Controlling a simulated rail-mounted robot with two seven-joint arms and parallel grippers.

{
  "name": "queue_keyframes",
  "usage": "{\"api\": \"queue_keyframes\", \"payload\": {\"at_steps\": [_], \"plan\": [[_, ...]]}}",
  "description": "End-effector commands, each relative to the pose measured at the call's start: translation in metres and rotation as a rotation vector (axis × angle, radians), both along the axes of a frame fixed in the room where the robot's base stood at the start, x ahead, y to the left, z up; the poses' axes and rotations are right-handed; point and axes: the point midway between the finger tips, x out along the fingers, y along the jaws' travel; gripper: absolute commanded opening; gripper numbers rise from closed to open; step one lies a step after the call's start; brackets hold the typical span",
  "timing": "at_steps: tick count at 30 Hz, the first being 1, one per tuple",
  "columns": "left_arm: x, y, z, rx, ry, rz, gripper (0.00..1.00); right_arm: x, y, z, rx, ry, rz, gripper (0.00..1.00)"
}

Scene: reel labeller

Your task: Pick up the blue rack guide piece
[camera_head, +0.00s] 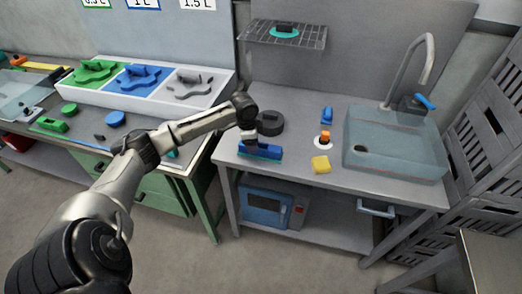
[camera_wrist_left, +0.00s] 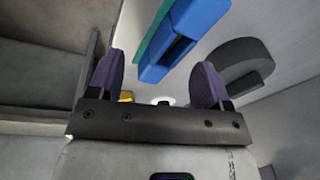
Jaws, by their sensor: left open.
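A blue block-like piece with a teal edge (camera_head: 260,151) lies at the left front of the grey counter; I cannot tell for sure that it is the rack guide piece. My left gripper (camera_head: 250,138) is just above it. In the left wrist view the blue piece (camera_wrist_left: 185,38) shows beyond the two purple fingers of the left gripper (camera_wrist_left: 158,75), which are apart with nothing between them. A blue star-shaped piece (camera_head: 138,76) sits in the middle section of the white rack (camera_head: 190,103). My right gripper is not in view.
A dark round reel (camera_head: 270,123) stands close beside the left gripper. A yellow sponge (camera_head: 321,164), an orange-topped item (camera_head: 325,138) and a small blue item (camera_head: 327,115) lie to the right. The clear sink basin (camera_head: 395,150) takes up the counter's right side.

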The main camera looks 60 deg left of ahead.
Motion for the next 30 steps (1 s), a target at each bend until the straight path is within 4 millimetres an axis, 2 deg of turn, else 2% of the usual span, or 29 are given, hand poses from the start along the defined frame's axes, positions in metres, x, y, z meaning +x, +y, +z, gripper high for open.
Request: {"api": "queue_keyframes", "payload": {"at_steps": [1,3,9,13,17,24,30], "plan": [[0.001,0.014,0.010,-0.037,-0.005,-0.036,0.72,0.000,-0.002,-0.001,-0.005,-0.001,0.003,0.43],[0.002,0.022,0.020,-0.093,-0.021,-0.109,0.72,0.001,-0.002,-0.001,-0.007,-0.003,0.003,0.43],[0.004,0.040,0.046,-0.199,-0.096,-0.255,0.72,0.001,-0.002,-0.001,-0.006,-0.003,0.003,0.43],[0.005,0.045,0.051,-0.230,-0.131,-0.304,0.72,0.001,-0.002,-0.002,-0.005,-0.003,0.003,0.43],[0.010,0.041,0.039,-0.242,-0.144,-0.322,0.72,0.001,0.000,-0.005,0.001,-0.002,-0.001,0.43],[0.021,0.030,0.001,-0.242,-0.145,-0.323,0.72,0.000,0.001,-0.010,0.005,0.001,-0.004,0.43],[0.026,0.024,-0.018,-0.240,-0.145,-0.322,0.72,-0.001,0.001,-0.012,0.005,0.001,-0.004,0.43]]}}
